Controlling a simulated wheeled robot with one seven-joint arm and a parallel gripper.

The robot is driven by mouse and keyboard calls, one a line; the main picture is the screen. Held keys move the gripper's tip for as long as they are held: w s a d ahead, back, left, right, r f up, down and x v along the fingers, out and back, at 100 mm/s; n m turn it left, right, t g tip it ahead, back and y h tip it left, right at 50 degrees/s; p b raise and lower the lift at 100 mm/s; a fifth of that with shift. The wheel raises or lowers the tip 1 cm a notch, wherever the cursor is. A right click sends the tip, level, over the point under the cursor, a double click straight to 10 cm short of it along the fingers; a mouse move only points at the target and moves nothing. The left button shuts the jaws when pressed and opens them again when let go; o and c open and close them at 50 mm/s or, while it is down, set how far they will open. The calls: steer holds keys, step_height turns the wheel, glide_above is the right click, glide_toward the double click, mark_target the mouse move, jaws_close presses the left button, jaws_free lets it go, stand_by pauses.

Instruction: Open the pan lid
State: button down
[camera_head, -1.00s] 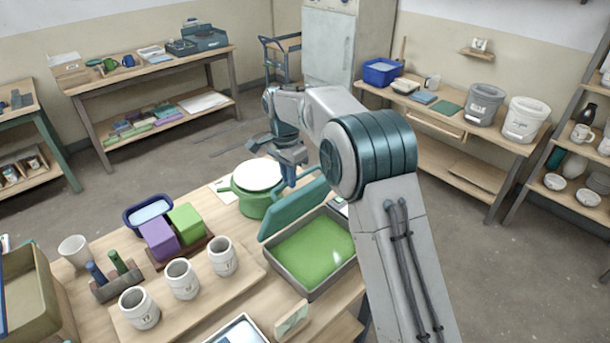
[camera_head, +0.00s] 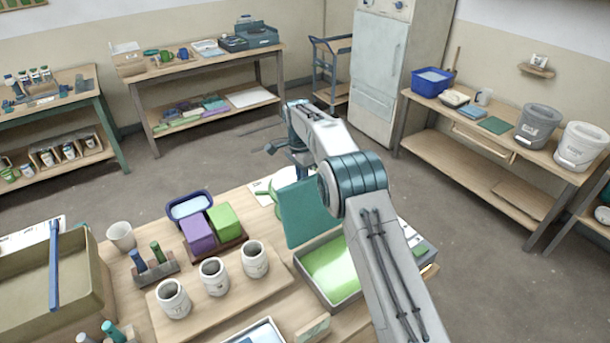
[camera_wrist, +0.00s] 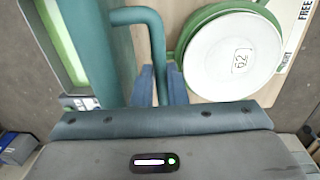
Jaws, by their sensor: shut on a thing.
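The pan (camera_head: 322,297) is a grey rectangular tray with bright green glaze inside, at the table's right side. Its teal lid (camera_head: 305,213) stands steeply up at the pan's far left edge, with the glaze exposed. My gripper (camera_wrist: 162,88) is shut on the lid's teal bar handle (camera_wrist: 140,16), between its two blue fingers. The lid (camera_wrist: 112,45) and part of the pan's green inside (camera_wrist: 62,35) also show at the left in the wrist view. My arm hides part of the pan's right side in the head view.
White jars (camera_head: 214,277) on a board and purple (camera_head: 198,232) and green (camera_head: 224,219) blocks stand left of the pan. Shelves line the walls; the floor behind is open.

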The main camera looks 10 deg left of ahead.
steer(key=shift+a+f, duration=0.25)
steer(key=shift+a, duration=0.25)
steer(key=c, duration=1.8)
jaws_free()
steer(key=o, duration=0.6)
steer(key=shift+w+a+f, duration=0.7)
steer(key=shift+w+f, duration=0.2)
steer(key=shift+f, duration=0.05)
steer(key=shift+o, duration=0.6)
steer(key=shift+w+r, duration=0.1)
steer(key=shift+s+d+r, duration=0.3)
steer(key=shift+d+r, duration=0.15)
steer(key=shift+r, duration=0.1)
steer(key=c, duration=0.4)
steer(key=shift+w+a, duration=0.1)
